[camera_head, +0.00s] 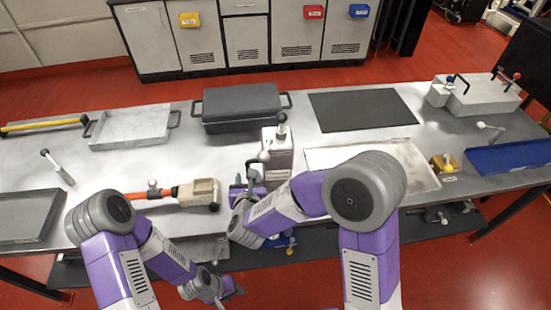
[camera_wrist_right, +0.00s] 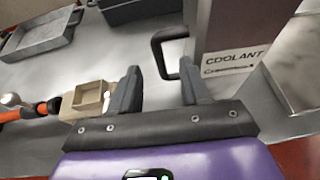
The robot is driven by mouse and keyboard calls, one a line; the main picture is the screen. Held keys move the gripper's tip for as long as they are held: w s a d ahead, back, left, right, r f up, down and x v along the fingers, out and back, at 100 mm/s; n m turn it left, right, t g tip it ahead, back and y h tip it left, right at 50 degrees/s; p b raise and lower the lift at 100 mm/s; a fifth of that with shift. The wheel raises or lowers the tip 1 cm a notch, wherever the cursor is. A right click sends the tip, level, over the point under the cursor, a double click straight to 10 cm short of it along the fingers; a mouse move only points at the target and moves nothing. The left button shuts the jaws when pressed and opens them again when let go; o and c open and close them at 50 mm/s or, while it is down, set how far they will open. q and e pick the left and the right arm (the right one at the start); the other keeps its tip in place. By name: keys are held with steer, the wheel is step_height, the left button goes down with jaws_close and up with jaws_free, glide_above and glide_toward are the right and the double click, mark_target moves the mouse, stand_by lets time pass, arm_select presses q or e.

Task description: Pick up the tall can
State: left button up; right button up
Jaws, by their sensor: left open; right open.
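The tall can (camera_head: 284,150) is a pale, upright box-shaped can on the workbench, near the middle. In the right wrist view the can (camera_wrist_right: 225,30) carries a white COOLANT label and a dark loop handle on its left side. My right gripper (camera_wrist_right: 160,72) is open. In that view the handle appears between its fingertips, with the right finger overlapping the can's left edge; I cannot tell whether they touch. In the head view my right gripper (camera_head: 254,180) is just in front of the can, partly hidden by its arm. My left gripper (camera_head: 230,287) is open and empty, low before the bench.
An orange-handled tool with a beige box end (camera_head: 200,190) lies left of the can. A dark grey case (camera_head: 240,108) stands behind it. A pale tray (camera_head: 400,165) lies close on the right. A dark mat (camera_head: 362,110) lies flat behind that tray.

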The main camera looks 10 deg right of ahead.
steer(key=x, duration=0.5)
steer(key=shift+w+a+f, duration=0.15)
steer(key=shift+w+f, duration=0.05)
jaws_close()
steer(key=shift+r, duration=0.1)
